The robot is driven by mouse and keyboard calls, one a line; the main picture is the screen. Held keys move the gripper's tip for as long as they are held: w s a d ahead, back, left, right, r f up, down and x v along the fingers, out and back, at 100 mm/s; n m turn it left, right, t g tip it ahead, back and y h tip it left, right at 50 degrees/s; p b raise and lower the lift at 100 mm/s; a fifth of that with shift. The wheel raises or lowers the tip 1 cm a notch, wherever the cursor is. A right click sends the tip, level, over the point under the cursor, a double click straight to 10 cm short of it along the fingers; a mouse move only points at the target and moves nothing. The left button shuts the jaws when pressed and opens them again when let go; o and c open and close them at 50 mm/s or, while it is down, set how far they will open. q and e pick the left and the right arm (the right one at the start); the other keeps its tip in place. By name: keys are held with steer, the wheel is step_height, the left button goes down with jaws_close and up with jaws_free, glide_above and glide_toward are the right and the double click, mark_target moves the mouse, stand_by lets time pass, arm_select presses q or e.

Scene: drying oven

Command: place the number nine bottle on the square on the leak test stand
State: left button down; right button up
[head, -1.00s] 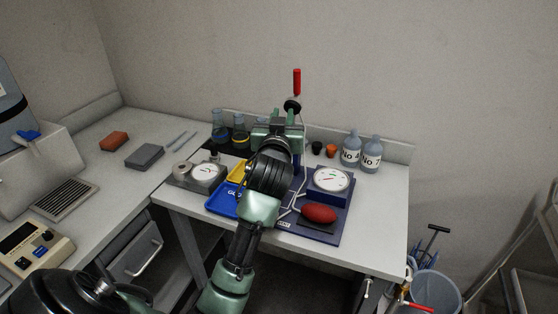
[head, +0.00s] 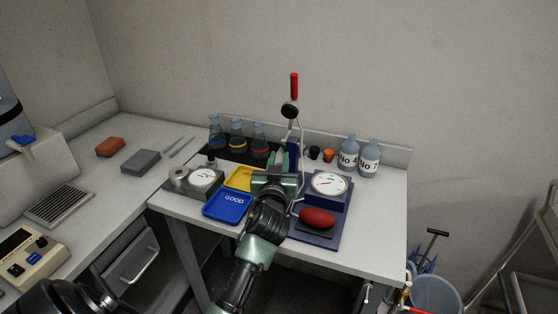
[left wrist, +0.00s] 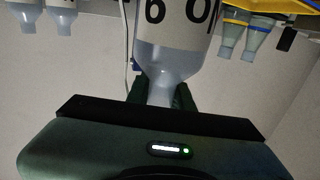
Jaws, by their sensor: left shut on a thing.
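The number nine bottle (left wrist: 177,62) fills the top middle of the left wrist view. It is grey-blue with a white label, which appears upside down and partly cut off. My left gripper (left wrist: 160,98) is shut on its neck. In the head view, my left gripper (head: 278,163) is over the rear left of the leak test stand (head: 325,238), and it and my arm hide most of the bottle. The stand is dark blue with a white gauge (head: 328,184), a red bulb (head: 318,217) and a red-handled lever (head: 294,86). I cannot make out the square. My right gripper is out of view.
Bottles No 4 (head: 348,157) and No 7 (head: 369,160) stand at the back right, beside black and orange caps (head: 328,156). Three flasks (head: 237,137) stand at the back left. The blue GOOD tray (head: 228,207) and yellow tray (head: 243,179) lie left of the stand.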

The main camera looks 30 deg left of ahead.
arm_select(q)
steer(key=c, duration=1.6)
jaws_free()
steer(key=shift+f, duration=0.15)
steer(key=shift+c, duration=0.2)
steer(key=o, duration=0.4)
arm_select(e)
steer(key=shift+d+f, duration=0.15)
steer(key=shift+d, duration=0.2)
